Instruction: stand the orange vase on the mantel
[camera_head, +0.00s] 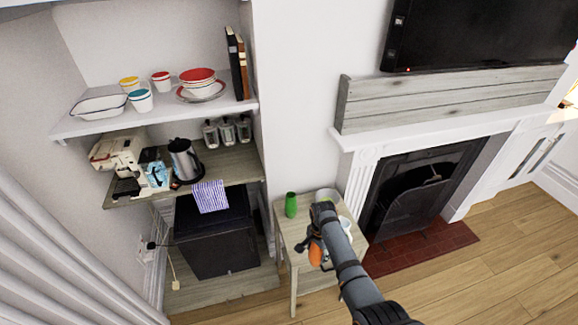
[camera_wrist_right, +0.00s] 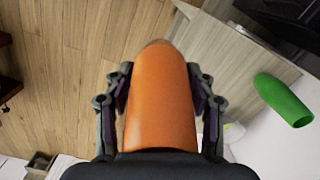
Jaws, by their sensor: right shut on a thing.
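The orange vase (camera_wrist_right: 160,100) fills the middle of the right wrist view, between the two fingers of my right gripper (camera_wrist_right: 160,95). The fingers touch it on both sides. In the head view, the vase (camera_head: 316,254) shows as a small orange patch beside my right gripper (camera_head: 314,250), over the small side table; my arm hides part of it. The white mantel (camera_head: 440,130) runs above the fireplace at the right, with a grey wooden beam (camera_head: 450,97) along its back. My left gripper is not in view.
A green vase (camera_head: 291,205) and a pale bowl (camera_head: 327,196) stand on the small wooden side table (camera_head: 283,225). A shelf (camera_head: 160,122) with cups and bowls is at the left. A television (camera_head: 480,35) hangs above the mantel. The mantel's front ledge looks clear.

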